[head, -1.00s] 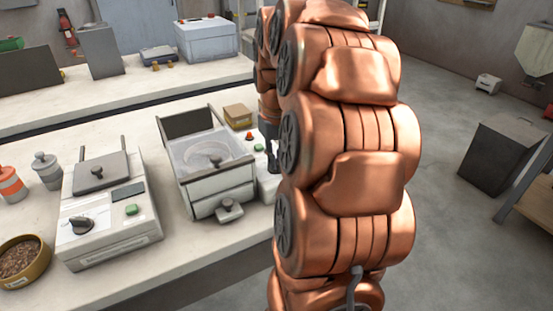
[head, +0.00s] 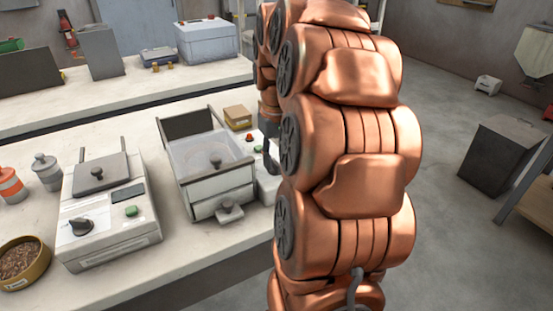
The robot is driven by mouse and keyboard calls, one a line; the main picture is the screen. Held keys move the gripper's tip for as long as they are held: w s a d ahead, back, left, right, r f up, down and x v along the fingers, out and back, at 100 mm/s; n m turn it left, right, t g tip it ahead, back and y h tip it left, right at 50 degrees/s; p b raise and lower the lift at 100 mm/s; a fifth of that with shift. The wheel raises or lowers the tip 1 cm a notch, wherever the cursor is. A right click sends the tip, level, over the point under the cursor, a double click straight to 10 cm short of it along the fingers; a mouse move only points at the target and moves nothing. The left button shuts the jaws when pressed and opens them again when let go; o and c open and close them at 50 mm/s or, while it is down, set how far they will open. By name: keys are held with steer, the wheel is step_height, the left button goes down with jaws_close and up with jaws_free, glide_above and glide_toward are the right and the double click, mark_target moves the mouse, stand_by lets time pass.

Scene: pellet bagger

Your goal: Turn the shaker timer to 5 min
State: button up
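A white machine (head: 222,186) with a clear-topped tray and a raised dark back panel stands mid-bench; I cannot tell for sure that it is the shaker. A control box (head: 268,186) with a red button (head: 249,137) and a green button (head: 258,148) sits at its right side, partly behind my arm. No timer dial or its marks can be made out there. My gripper (head: 269,148) shows only as a dark sliver over this control box. My copper arm hides the rest, so its fingers and any contact are unclear.
A small tan box (head: 238,117) sits behind the control box. The bench front is clear.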

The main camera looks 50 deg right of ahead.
mark_target(276, 163)
step_height(276, 163, up, 11)
stand_by(0.6)
stand_by(0.7)
steer(key=s+a+f+n+p, duration=0.1)
steer(key=s+a+p, duration=0.15)
steer(key=a, duration=0.65)
steer(key=s+a+f+n+p, duration=0.1)
steer(key=a+n+p, duration=0.15)
steer(key=a, duration=0.65)
steer(key=s+a+f+g+p, duration=0.1)
steer(key=s+a+f+p, duration=0.1)
steer(key=s+a, duration=0.2)
steer(key=s+a+f+p, duration=0.3)
steer(key=s+a, duration=0.2)
steer(key=s, duration=0.4)
steer(key=shift+s+a+f+g, duration=0.2)
steer(key=shift+s+g, duration=0.1)
steer(key=shift+g, duration=0.1)
